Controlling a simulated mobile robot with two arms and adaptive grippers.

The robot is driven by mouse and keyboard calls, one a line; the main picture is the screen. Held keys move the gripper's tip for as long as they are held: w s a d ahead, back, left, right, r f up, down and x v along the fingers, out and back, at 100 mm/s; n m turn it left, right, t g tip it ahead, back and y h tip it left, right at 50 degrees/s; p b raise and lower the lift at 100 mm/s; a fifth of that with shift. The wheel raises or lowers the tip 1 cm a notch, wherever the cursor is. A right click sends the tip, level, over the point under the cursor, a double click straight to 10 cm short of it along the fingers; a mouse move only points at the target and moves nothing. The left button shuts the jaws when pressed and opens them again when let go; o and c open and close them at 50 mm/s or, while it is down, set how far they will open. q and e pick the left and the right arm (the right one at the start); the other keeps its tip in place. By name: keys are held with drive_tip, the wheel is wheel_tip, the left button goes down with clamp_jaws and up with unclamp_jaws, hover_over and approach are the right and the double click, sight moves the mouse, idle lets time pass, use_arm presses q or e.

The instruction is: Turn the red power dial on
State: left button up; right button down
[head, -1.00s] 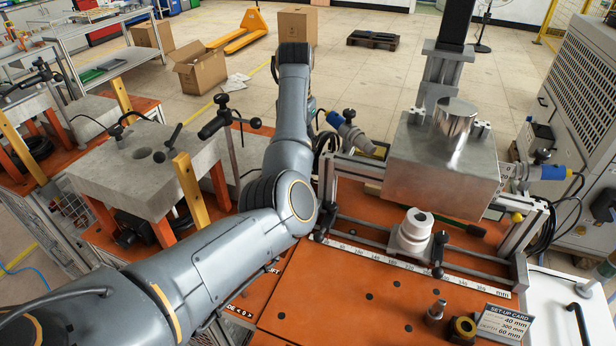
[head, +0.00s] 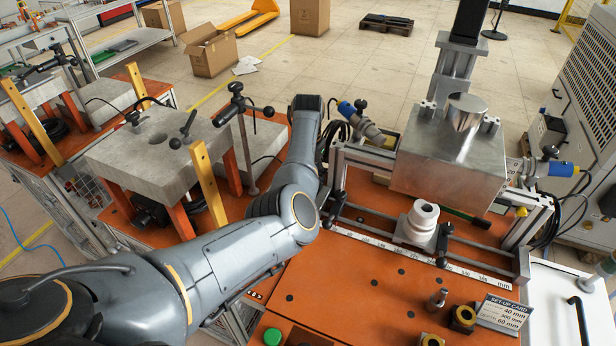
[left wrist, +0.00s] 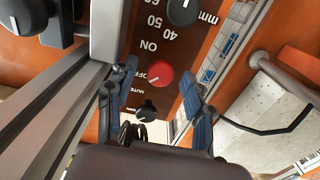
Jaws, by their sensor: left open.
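The red power dial (left wrist: 159,74) shows in the left wrist view, on a dark panel with ON and OFF lettering beside it. A white mark crosses its face; I cannot tell for sure which word it points to. My left gripper (left wrist: 159,84) is open, with one blue-grey finger on each side of the dial. Whether the fingers touch it is not clear. In the head view my left arm reaches toward the machine, and its gripper and the dial are hidden. My right gripper is in neither view.
A black dial (left wrist: 183,10) with a number scale and a small black knob (left wrist: 146,111) flank the red dial. A metal rail (left wrist: 58,110) runs close on the left. In the head view, the orange bench top (head: 370,295) holds a set-up card (head: 503,314) and small fittings.

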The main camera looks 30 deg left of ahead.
use_arm(q)
clamp_jaws()
drive_tip(key=shift+r+m+p, duration=0.2)
drive_tip(key=shift+m+p, duration=0.3)
drive_tip(key=shift+p, duration=0.25)
drive_tip(key=m+p, duration=0.3)
drive_tip(key=shift+a, duration=0.1)
drive_tip(key=m+p, duration=0.2)
drive_tip(key=m, duration=0.1)
drive_tip(key=m+p, duration=0.1)
drive_tip(key=m, duration=0.1)
drive_tip(key=shift+m, duration=0.3)
drive_tip(key=m, duration=0.2)
drive_tip(key=shift+f+m+p, duration=0.1)
drive_tip(key=shift+m+p, duration=0.25)
drive_tip(key=shift+m, duration=0.05)
drive_tip(key=m, duration=0.5)
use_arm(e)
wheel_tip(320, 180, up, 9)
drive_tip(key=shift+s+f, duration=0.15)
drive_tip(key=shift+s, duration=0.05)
use_arm(q)
drive_tip(key=shift+m, duration=0.4)
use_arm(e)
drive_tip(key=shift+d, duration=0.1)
